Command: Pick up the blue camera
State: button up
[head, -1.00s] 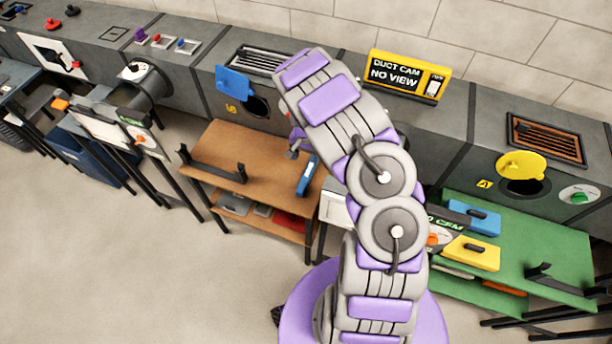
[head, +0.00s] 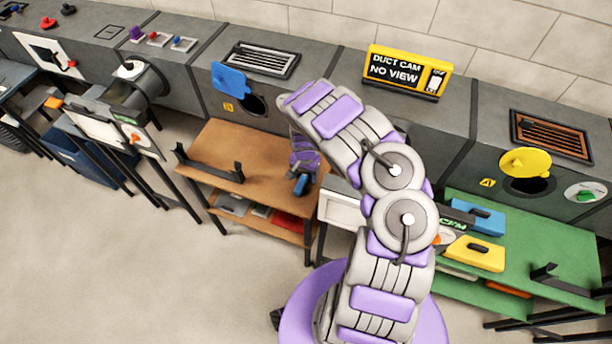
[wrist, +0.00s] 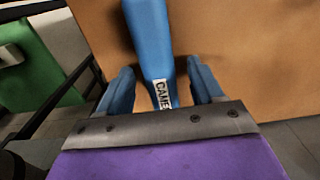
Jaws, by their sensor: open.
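The blue camera (head: 301,184) lies on the brown table (head: 262,150), near its right end, partly hidden by my gripper in the head view. In the wrist view the blue camera (wrist: 152,45) is a long blue body with a white label that starts "CAME". My gripper (wrist: 163,82) is open, with one blue finger on each side of the camera and a gap visible on both sides. In the head view my gripper (head: 302,170) is right over the camera.
A black cradle (head: 210,166) stands on the left of the brown table. A yellow "DUCT CAM NO VIEW" display (head: 408,72) sits on the duct behind. A green table (head: 540,245) at right holds a blue case (head: 478,216) and a yellow case (head: 474,253).

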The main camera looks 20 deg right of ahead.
jog(key=shift+a, duration=0.1)
jog(key=c, duration=0.6)
grip_shut()
